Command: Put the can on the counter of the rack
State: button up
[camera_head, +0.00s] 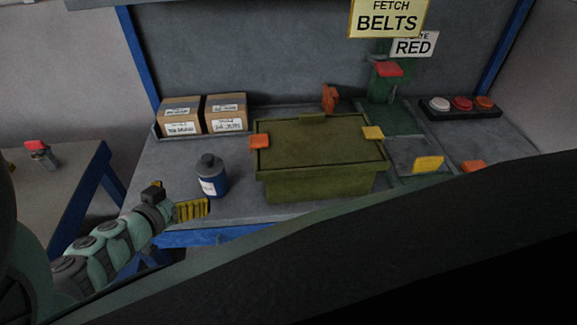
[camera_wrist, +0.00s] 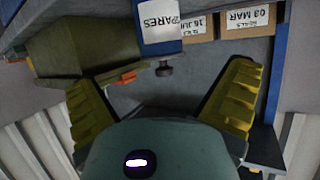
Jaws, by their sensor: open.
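The can (camera_head: 211,182) is dark blue with a pale label and a grey cap. In the head view it stands upright on the grey counter (camera_head: 235,207) of the rack, left of the green bin. In the wrist view the can (camera_wrist: 160,30) shows at the top middle, label facing me, its lower part cut off by the frame edge. My gripper (camera_head: 193,209), with yellow fingers, is in front of the can and a little left, near the counter's front edge. In the wrist view its fingers are spread wide with nothing between them; the can is beyond them, apart.
A lidded green bin (camera_head: 320,185) stands right of the can. Two cardboard boxes (camera_head: 203,116) are behind it. A button panel (camera_head: 461,105) is at the right. Blue posts frame the rack. A side table (camera_head: 75,170) with a red-topped item (camera_head: 38,150) is at the left.

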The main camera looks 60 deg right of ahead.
jog(key=shift+a+r, duration=0.15)
jog(key=shift+a, duration=0.15)
jog(key=shift+s+r, duration=0.1)
jog(key=shift+s, duration=0.05)
